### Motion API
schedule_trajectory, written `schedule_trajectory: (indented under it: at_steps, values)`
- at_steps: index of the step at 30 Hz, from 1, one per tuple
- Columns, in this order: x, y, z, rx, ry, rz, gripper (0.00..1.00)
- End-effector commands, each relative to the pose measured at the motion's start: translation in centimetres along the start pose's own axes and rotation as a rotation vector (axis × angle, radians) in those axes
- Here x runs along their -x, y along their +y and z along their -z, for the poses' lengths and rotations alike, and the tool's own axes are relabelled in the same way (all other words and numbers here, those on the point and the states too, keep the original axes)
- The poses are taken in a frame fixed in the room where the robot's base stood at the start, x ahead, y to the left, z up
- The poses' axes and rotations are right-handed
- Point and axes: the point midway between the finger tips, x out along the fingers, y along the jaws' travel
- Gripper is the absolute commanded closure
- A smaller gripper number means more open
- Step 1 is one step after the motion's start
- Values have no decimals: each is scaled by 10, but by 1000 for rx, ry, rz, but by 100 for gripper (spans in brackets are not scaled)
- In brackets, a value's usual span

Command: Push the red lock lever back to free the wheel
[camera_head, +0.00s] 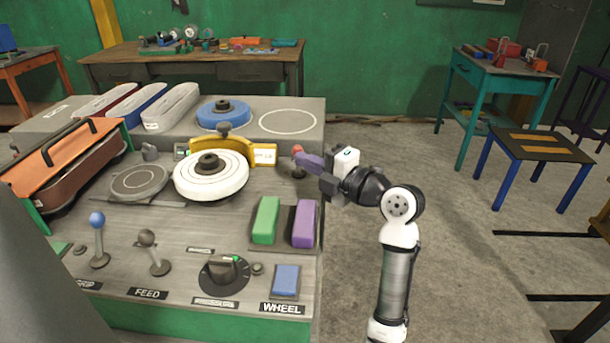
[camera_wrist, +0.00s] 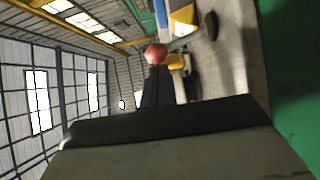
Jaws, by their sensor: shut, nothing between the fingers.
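The red lock lever's ball knob (camera_head: 297,149) stands at the right edge of the machine top, just right of the yellow guard (camera_head: 264,154). The red knob also shows in the wrist view (camera_wrist: 156,54), straight beyond the fingers. The white wheel (camera_head: 211,174) sits on the machine top, left of the lever. My gripper (camera_head: 303,158) is shut and empty, its fingertips pointing left at the knob, very close to it. I cannot tell whether they touch. The lever's lower part is partly hidden behind the fingers.
Green (camera_head: 265,220) and purple (camera_head: 303,224) blocks stand in front of my gripper. A blue disc (camera_head: 223,113) and pale oblong cases (camera_head: 172,107) lie behind the wheel. The blue WHEEL button (camera_head: 286,280) and a dial (camera_head: 224,272) are at the front.

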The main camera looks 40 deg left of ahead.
Motion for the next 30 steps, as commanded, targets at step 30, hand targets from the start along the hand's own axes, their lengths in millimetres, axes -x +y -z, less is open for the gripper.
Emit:
schedule_trajectory:
  at_steps: [30]
  values:
    - [-34,20,-51,-589,-2,398,100]
